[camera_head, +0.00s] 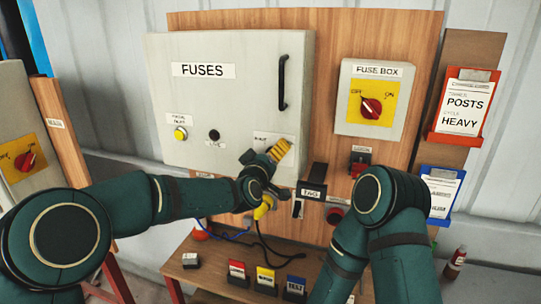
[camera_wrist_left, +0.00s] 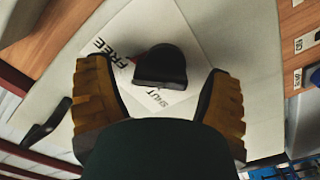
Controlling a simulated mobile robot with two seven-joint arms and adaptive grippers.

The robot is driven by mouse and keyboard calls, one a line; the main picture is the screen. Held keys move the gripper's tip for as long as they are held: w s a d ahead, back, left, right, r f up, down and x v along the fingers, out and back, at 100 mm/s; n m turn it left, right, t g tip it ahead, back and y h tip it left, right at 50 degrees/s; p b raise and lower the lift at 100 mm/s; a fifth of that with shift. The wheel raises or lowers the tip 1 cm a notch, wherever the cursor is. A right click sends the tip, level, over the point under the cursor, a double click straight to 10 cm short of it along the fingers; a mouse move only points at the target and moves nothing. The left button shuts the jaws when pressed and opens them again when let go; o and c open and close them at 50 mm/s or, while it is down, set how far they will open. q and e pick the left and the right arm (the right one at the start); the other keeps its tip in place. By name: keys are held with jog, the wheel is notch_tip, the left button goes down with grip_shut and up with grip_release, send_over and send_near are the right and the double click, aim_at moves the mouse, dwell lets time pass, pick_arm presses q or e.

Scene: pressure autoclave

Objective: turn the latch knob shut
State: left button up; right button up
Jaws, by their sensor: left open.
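The black latch knob (camera_wrist_left: 165,68) shows in the left wrist view on a white label plate (camera_wrist_left: 185,35) that reads FREE and SHUT. A small bit of red shows at the knob's edge on the FREE side. My left gripper (camera_head: 274,178) is open at the lower right of the grey FUSES cabinet (camera_head: 225,105). Its two yellow ribbed fingers stand on either side of the knob, with a visible gap on each side in the wrist view. In the head view my gripper hides the knob. My right arm is folded at the right, its gripper out of view.
The cabinet has a black handle (camera_head: 282,82) and a yellow button (camera_head: 180,133). To the right are the FUSE BOX (camera_head: 375,98) with a red switch and a black TAG holder (camera_head: 313,178). Small labelled blocks (camera_head: 265,277) stand on the shelf below.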

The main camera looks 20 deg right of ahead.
pick_arm(q)
jog(key=c, duration=1.2)
jog(key=shift+n+b, duration=0.3)
jog(key=shift+b, duration=0.2)
jog(key=n+b, duration=0.4)
jog(key=b, duration=0.1)
jog(key=n+b, duration=0.2)
jog(key=shift+a+f+b, duration=0.15)
jog(key=shift+f+b, duration=0.1)
jog(key=shift+b, duration=0.05)
jog(key=n+b, duration=0.2)
jog(key=n, duration=0.1)
jog(key=shift+w+n+b, duration=0.1)
jog(key=shift+n+b, duration=0.3)
jog(key=n+b, duration=0.2)
jog(key=n, duration=0.1)
jog(key=shift+a+n, duration=0.1)
jog(key=shift+n, duration=0.2)
jog(key=shift+n+b, duration=1.15)
jog(key=shift+n, duration=0.75)
pick_arm(e)
notch_tip(320, 180, down, 16)
jog(key=s, duration=0.1)
jog(key=shift+s+a, duration=0.15)
jog(key=shift+a, duration=0.05)
jog(key=shift+f, duration=0.15)
